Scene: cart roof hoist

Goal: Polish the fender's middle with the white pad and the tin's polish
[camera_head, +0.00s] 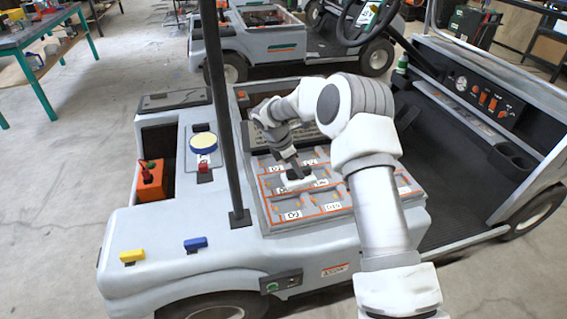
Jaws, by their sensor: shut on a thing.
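My gripper (292,172) points down over the grey panel with orange lines and number labels in the middle of the cart. It is shut on a small white block-like thing, which looks like the white pad (297,181). The pad is at or just above the panel; I cannot tell if it touches. A round tin-like thing (203,141) with a cream top and blue rim is on the grey body left of the black post. The pale grey fender (165,232) is at the front left, over the wheel. A yellow block (132,256) and a blue block (195,243) lie on it, apart.
A black upright post (222,110) stands between the panel and the tin. An orange box (152,183) sits in a recess at left. A small red thing (204,165) is below the tin. A second cart (268,42) is behind.

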